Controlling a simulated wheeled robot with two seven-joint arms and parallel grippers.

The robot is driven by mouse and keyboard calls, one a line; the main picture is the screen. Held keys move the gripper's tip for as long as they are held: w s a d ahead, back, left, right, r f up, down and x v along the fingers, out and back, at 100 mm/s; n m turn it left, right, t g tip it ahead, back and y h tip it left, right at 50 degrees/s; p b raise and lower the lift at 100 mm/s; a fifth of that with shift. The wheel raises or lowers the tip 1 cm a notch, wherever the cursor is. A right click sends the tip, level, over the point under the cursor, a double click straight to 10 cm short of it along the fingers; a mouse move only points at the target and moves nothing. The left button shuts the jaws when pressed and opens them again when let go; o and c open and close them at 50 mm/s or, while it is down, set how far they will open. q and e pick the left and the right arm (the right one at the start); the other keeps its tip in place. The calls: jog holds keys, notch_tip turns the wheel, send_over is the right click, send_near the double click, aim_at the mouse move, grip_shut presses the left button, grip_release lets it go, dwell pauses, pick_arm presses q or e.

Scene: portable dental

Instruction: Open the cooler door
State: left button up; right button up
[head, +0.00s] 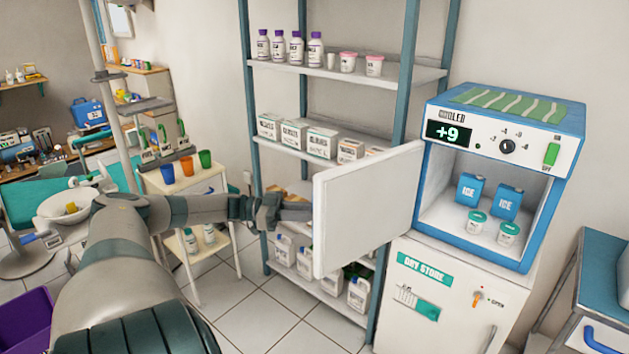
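The blue and white cooler (568,140) stands at the right on a white cabinet, its display reading +9. Its white door (365,205) is swung wide open to the left, and the inside is in plain view. Two blue ICE packs (488,192) and two small tubs with green lids (492,227) stand inside. My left gripper (295,207) is at the door's outer left edge. Its fingertips reach the edge or pass behind it, so I cannot see whether they touch or grip it. My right gripper is not in view.
A shelf rack (398,100) with bottles, boxes and jugs stands behind the door. The DRY STORE cabinet (450,305) is under the cooler. A cart (195,180) with coloured cups is left of the rack. A blue-topped table (603,285) is at the right edge.

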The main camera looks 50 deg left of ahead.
pick_arm(q)
jog(key=shift+o, duration=0.5)
